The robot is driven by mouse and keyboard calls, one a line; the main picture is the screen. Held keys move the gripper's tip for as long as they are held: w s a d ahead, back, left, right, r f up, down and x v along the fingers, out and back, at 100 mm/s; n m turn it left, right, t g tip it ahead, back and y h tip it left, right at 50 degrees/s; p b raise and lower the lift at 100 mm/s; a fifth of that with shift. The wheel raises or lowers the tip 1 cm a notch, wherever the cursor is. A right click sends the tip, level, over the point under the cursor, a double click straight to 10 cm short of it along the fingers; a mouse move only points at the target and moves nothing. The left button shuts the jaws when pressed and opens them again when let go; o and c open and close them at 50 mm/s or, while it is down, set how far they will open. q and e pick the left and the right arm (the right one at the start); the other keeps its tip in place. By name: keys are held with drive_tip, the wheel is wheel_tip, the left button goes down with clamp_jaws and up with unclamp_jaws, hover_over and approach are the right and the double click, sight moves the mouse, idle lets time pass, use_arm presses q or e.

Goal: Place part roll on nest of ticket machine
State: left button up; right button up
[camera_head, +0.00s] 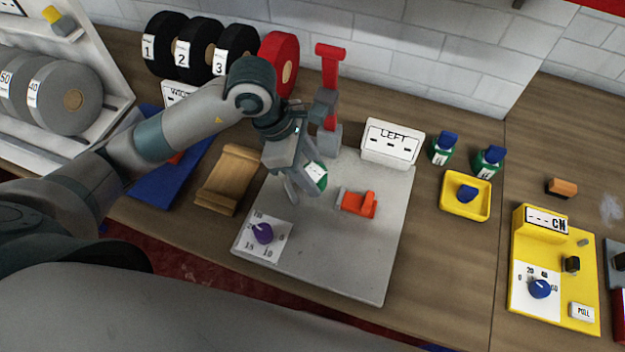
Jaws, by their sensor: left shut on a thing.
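My left gripper (301,184) comes in from the left and is over the grey machine plate (345,264), pointing down. It is shut on a small green piece with a white label (317,174), which I take to be the part roll. The fingers partly hide the piece, and I cannot tell whether it touches the plate. An orange-red fixture (358,203) sits on the plate just right of the piece. No part in view is labelled as the ticket machine or its nest. My right gripper is not in view.
A wooden block (229,178) lies left. Green bottles (443,148), a yellow tray (449,204) and a yellow machine (526,261) are right.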

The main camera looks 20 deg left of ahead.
use_arm(q)
wheel_tip(320, 180, down, 4)
drive_tip(key=shift+r+p, duration=0.2)
drive_tip(key=shift+p, duration=0.4)
drive_tip(key=shift+f, duration=0.2)
drive_tip(key=shift+f+b, duration=0.25)
drive_tip(key=shift+b, duration=0.05)
drive_tip(key=o, duration=1.1)
drive_tip(key=shift+r, duration=0.1)
drive_tip(key=shift+r, duration=0.1)
